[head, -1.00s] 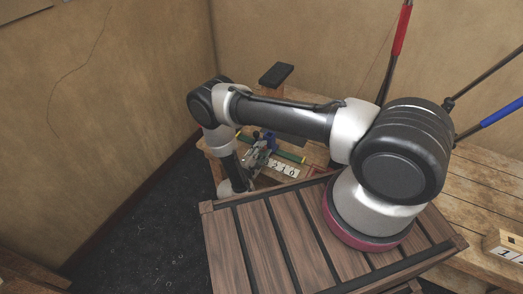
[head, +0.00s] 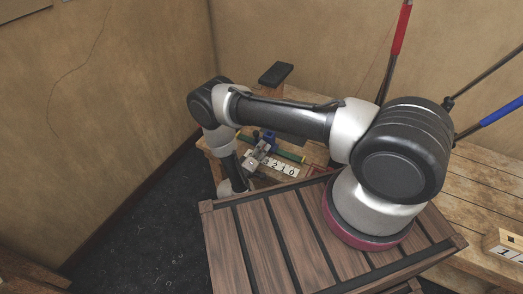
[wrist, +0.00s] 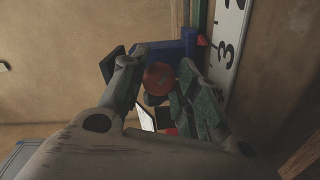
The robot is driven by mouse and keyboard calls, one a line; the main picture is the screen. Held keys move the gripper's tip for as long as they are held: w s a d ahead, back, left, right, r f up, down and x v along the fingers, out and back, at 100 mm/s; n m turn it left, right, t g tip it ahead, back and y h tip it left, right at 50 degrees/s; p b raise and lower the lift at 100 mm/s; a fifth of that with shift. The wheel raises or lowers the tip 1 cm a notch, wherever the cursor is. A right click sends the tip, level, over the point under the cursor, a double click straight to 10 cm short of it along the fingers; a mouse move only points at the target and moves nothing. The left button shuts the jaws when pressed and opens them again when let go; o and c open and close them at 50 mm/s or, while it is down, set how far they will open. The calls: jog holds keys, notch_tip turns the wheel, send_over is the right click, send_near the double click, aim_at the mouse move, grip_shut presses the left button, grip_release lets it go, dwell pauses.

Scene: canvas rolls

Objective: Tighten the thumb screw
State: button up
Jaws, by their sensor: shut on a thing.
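The thumb screw (wrist: 160,79) shows in the wrist view as a round orange-red knob in front of a blue block (wrist: 172,50). My gripper (wrist: 158,67) has one finger on each side of the knob and is shut on it. The fingers hide part of the knob's sides, and the screw's shaft is out of sight. In the head view, my gripper (head: 257,154) is small, beside the blue block (head: 268,137) on the far bench; the knob cannot be made out there.
A white number strip (head: 282,168) lies close to my gripper, and it stands large at the right of the wrist view (wrist: 229,40). A green strip (head: 291,156) runs beside the blue block. A dark-topped post (head: 276,74) stands behind. Walls enclose the corner.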

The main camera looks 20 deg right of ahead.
jog(key=shift+f+m, duration=0.1)
jog(key=shift+m, duration=1.1)
jog(key=o, duration=1)
jog(key=v, duration=1.2)
